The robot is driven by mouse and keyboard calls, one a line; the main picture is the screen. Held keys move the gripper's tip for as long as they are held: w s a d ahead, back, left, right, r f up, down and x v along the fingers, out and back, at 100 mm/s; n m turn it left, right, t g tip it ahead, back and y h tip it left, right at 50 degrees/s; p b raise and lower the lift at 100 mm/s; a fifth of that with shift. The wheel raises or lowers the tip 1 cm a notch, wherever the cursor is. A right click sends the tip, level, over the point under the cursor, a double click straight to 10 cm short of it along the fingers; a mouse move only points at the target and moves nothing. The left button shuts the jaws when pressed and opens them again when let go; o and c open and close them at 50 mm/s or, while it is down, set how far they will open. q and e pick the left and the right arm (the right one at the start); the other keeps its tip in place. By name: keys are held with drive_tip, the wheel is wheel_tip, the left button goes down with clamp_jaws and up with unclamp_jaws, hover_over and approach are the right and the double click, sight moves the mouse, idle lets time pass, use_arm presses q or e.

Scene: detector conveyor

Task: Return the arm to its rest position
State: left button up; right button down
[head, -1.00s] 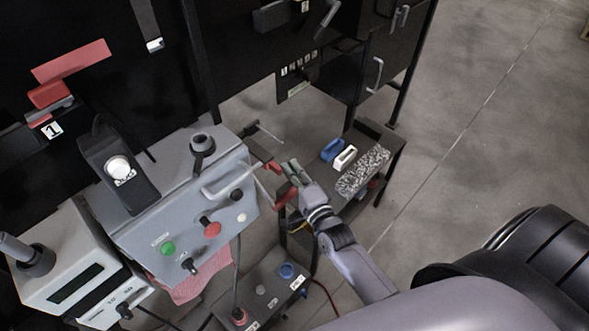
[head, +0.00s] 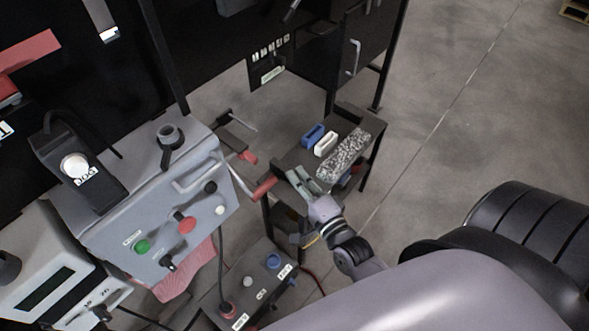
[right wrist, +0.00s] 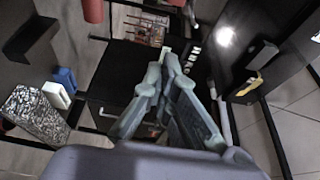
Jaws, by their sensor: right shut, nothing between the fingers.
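My right gripper (head: 298,178) is in the middle of the head view, at the near left side of the small black shelf table (head: 372,122). It is shut and empty, its grey-green fingers together. In the right wrist view the gripper (right wrist: 168,62) also shows with its fingertips meeting. A red handle (head: 264,188) lies just left of the fingertips in the head view; I cannot tell whether they touch. My right arm reaches in from the lower right. My left gripper does not show.
On the shelf table are a blue block (head: 313,134), a white block (head: 326,144) and a speckled grey block (head: 343,155). A grey control box (head: 150,215) with buttons stands left, a black button box (head: 250,285) below it. Open floor (head: 480,110) is at right.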

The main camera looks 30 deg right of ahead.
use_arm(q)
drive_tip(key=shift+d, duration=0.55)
use_arm(e)
drive_tip(key=shift+d, duration=0.1)
drive_tip(key=s+a+f+n+g, duration=0.1)
drive_tip(key=s+f+n+g, duration=0.25)
drive_tip(key=f, duration=0.65)
drive_tip(key=s+a+f+n+g+y, duration=0.1)
drive_tip(key=s+f+n+g, duration=0.2)
drive_tip(key=f, duration=0.7)
drive_tip(key=s+a+f+n+g, duration=0.15)
drive_tip(key=s+f+n, duration=0.25)
drive_tip(key=f, duration=0.6)
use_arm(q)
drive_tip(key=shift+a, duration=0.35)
use_arm(e)
drive_tip(key=s+d+f+n+g, duration=0.1)
drive_tip(key=s+f+n+g, duration=0.3)
drive_tip(key=s+f, duration=0.4)
drive_tip(key=s+d+f+n+g+h, duration=0.1)
drive_tip(key=s+f+n+g, duration=0.4)
drive_tip(key=s, duration=1.2)
wheel_tip(320, 180, down, 3)
drive_tip(key=shift+d+r+n, duration=0.1)
drive_tip(key=shift+d+n, duration=0.3)
drive_tip(key=shift+n, duration=0.15)
drive_tip(key=shift+w, duration=0.1)
